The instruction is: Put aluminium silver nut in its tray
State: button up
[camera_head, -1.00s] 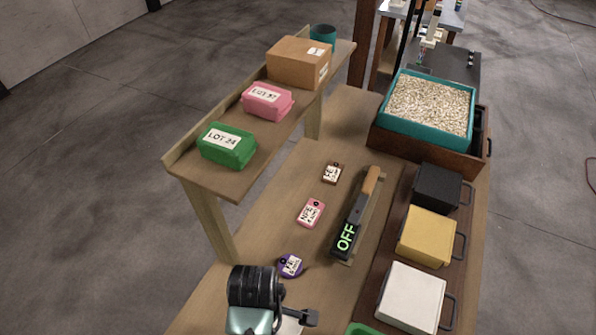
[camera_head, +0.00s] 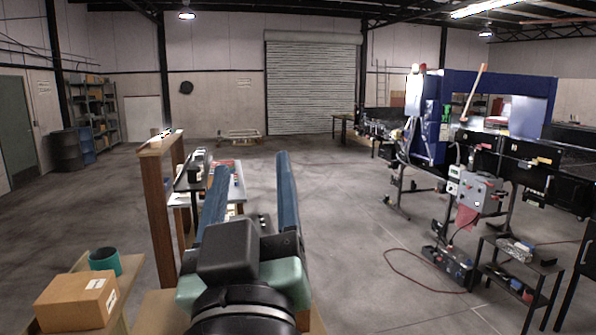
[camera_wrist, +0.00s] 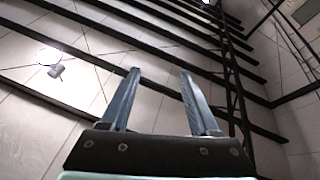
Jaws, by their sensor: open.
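My gripper (camera_head: 252,164) is raised in the middle of the head view, its two blue fingers spread apart with nothing between them. In the wrist view my gripper (camera_wrist: 159,74) is also open and empty, pointing up at the wall and roof beams. I cannot make out an aluminium silver nut or its tray in either view now. My gripper and arm hide part of what lies behind them.
A cardboard box (camera_head: 76,303) and a teal cup (camera_head: 105,261) stand on a wooden shelf at lower left. A wooden post (camera_head: 160,215) rises left of my gripper. A cluttered bench (camera_head: 238,190) lies behind it. Conveyor machinery (camera_head: 480,160) stands at right; open floor lies between.

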jog(key=s+d+r+m+t+h, duration=0.2)
jog(key=s+d+r+m+t, duration=0.2)
jog(key=s+r, duration=0.4)
notch_tip(320, 180, up, 3)
jog(key=shift+s+d+f+t, duration=0.15)
jog(key=shift+d+t, duration=0.15)
jog(key=shift+d, duration=0.1)
notch_tip(320, 180, down, 7)
jog(key=b, duration=0.7)
jog(key=shift+f, duration=0.15)
jog(key=shift+a, duration=0.1)
